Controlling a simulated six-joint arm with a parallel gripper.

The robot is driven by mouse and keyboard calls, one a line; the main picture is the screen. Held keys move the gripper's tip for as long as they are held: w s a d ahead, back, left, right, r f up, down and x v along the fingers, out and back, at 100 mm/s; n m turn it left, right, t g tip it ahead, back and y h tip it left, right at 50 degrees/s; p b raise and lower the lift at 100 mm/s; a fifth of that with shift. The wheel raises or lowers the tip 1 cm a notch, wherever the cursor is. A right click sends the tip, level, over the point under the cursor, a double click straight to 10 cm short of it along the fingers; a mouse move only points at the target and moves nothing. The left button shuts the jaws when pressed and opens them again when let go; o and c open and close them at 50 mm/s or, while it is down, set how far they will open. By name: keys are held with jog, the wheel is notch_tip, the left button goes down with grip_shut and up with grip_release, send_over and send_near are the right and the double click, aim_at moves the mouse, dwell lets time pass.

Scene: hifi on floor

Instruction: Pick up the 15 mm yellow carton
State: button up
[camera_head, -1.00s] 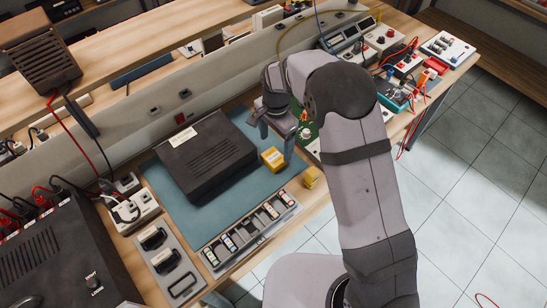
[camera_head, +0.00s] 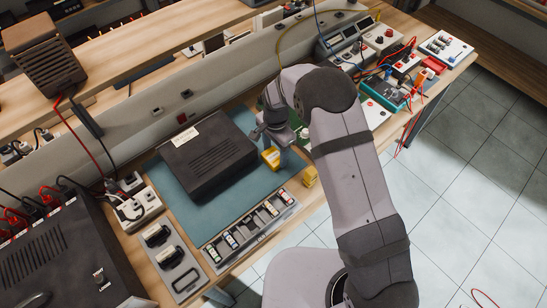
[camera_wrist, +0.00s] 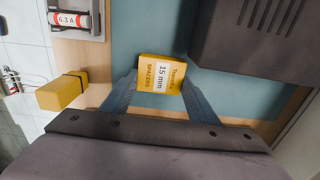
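The yellow carton (camera_wrist: 160,74) has a white "15 mm" label and the word "SPACERS". It sits on the blue-green mat (camera_wrist: 132,38) beside the dark box, and also shows in the head view (camera_head: 271,158). My gripper (camera_head: 270,143) is open and points down at it. In the wrist view my two fingers (camera_wrist: 160,84) stand either side of the carton's near end, with slim gaps. I cannot tell how far down the fingertips reach. A second yellow carton (camera_head: 310,176) stands on the wooden bench edge, apart from my gripper; its label is not readable.
A large black vented box (camera_head: 209,155) stands close to the carton on the mat. A tray of small labelled parts (camera_head: 249,229) lies along the front edge. A green circuit board (camera_head: 303,135) is partly hidden behind my arm. Open mat lies left of the carton.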

aim_at(275, 155)
jog(key=c, duration=0.4)
jog(key=shift+o, duration=0.2)
jog(key=shift+r, duration=0.15)
notch_tip(275, 155, up, 10)
jog(key=b, duration=0.3)
